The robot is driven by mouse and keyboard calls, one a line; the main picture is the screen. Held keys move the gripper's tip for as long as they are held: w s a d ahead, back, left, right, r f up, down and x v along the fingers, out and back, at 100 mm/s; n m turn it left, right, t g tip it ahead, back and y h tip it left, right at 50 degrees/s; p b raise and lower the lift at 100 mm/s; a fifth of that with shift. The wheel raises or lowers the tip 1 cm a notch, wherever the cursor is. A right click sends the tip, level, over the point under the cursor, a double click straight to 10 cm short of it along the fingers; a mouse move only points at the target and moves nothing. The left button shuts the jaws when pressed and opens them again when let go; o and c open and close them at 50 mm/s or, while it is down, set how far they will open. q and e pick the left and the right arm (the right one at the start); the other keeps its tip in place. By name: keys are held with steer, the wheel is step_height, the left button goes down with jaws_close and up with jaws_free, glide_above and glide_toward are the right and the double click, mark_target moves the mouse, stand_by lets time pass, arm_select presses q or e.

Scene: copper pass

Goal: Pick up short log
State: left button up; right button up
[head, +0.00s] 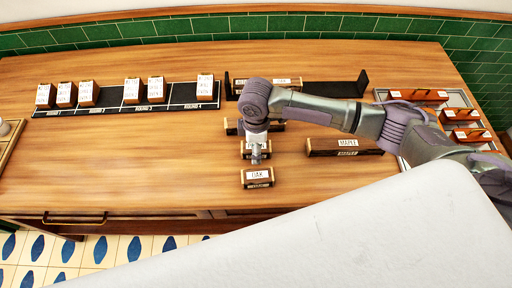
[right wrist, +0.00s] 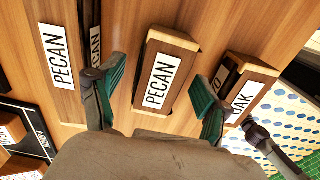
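My left gripper is out of view.
A longer log (head: 232,126) lies just behind. A MAPLE log (head: 345,147) lies to the right, under my arm. A black rack (head: 335,88) holds a log at the back. Small labelled blocks stand on a black strip (head: 112,97) at left. A tray (head: 457,98) is at right.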

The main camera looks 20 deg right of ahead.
steer(key=c, duration=1.1)
steer(key=shift+c, duration=0.2)
steer(key=shift+r, duration=0.15)
